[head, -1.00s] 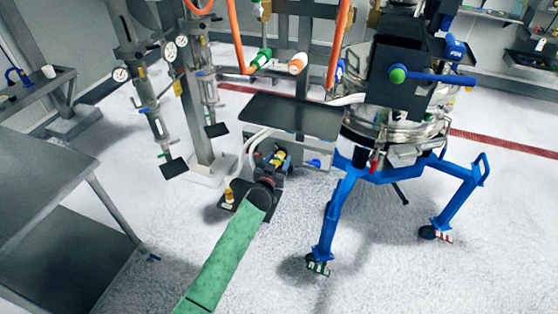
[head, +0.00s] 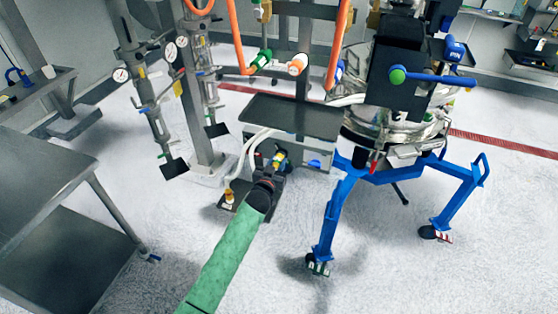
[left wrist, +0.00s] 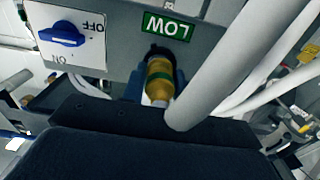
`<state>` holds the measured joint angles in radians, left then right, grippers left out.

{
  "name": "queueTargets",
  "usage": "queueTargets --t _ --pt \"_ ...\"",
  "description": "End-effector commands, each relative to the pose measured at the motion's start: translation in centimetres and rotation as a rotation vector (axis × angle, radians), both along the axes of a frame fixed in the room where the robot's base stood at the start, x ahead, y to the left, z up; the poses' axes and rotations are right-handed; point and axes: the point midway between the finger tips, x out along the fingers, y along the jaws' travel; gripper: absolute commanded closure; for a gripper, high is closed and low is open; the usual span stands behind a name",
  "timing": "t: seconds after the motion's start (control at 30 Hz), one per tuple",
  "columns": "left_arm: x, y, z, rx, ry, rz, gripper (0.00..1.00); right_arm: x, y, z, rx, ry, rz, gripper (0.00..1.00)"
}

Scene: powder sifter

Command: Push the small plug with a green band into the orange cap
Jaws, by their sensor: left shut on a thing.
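The small gold plug with a green band (left wrist: 160,75) shows in the left wrist view, in front of a dark round opening under the LOW label. I cannot tell whether it sits in that opening. In the head view it shows as a small yellow piece (head: 279,158). My left gripper (head: 271,176) is shut at the plug's near end, and its dark fingers (left wrist: 150,122) hide that end. An orange-and-white cap-like end (head: 297,64) hangs above the dark shelf, apart from the gripper. My right gripper is not in view.
The grey panel carries a blue OFF/ON knob (left wrist: 62,34). A thick white hose (left wrist: 218,70) runs close beside the plug. A dark shelf (head: 292,114) overhangs the gripper. A blue-legged stand (head: 338,210) is to the right, a grey table (head: 40,185) to the left.

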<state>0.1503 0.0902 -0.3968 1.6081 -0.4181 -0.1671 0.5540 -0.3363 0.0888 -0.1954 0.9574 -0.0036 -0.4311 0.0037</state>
Motion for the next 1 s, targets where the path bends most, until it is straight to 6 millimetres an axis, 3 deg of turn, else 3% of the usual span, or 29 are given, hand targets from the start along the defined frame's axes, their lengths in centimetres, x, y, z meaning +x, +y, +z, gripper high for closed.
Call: queueTargets --t 1.0 --pt "-3.1 1.0 0.2 -0.001 -0.001 0.000 1.00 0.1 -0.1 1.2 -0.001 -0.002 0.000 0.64"
